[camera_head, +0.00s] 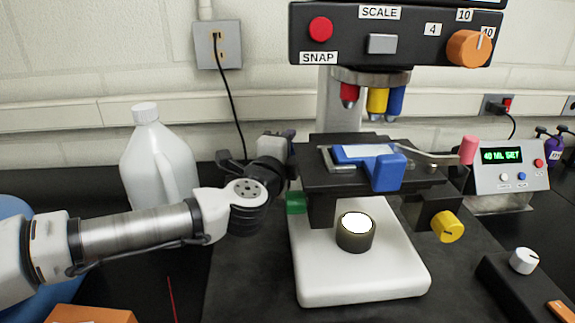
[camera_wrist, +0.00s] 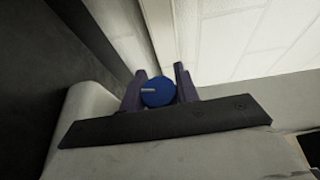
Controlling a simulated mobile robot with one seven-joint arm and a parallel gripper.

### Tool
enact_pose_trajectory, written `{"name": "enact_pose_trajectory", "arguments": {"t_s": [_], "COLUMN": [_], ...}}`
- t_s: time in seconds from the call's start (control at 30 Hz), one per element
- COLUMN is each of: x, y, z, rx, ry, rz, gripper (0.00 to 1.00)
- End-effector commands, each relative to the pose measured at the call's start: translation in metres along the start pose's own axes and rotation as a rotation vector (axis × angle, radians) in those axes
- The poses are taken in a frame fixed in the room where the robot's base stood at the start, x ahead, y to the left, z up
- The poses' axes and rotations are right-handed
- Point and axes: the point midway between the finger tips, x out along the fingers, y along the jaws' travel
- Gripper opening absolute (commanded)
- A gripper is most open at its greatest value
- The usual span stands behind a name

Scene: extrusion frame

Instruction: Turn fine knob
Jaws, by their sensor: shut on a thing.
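In the wrist view, a round blue knob (camera_wrist: 157,92) with a pale pointer line sits between the two dark fingers of my gripper (camera_wrist: 160,78). The fingers are shut on its sides. In the head view, my arm reaches from the left to the left side of the microscope (camera_head: 318,105), and the blue knob and the fingertips are hidden there. A green knob (camera_head: 296,203) shows low on the left of the stage and a yellow knob (camera_head: 446,227) on the right. I cannot tell from any label which knob is the fine one.
The black stage (camera_head: 320,181) carries a slide and a blue clip. A white jug (camera_head: 158,160) stands behind my arm. A display box (camera_head: 507,168) reading "40 ML SET" is at the right. An orange knob (camera_head: 468,48) is on the upper panel. A cable hangs from the wall outlet.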

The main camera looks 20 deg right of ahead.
Motion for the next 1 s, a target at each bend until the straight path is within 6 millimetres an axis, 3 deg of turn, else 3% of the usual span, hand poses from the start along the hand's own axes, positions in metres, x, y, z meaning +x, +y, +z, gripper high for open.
{"name": "enact_pose_trajectory", "arguments": {"t_s": [0.03,0.7,0.73,0.9,1.0], "x": [0.001,-0.001,-0.001,-0.001,-0.001], "y": [0.007,-0.004,-0.004,-0.003,-0.003], "z": [-0.001,0.000,0.000,0.000,0.000], "rx": [0.006,0.057,0.057,0.057,0.056], "ry": [0.003,-0.001,-0.001,-0.001,-0.002], "rz": [-0.026,-0.137,-0.137,-0.136,-0.136], "gripper": [0.08,0.08,0.32,0.52,0.52]}}
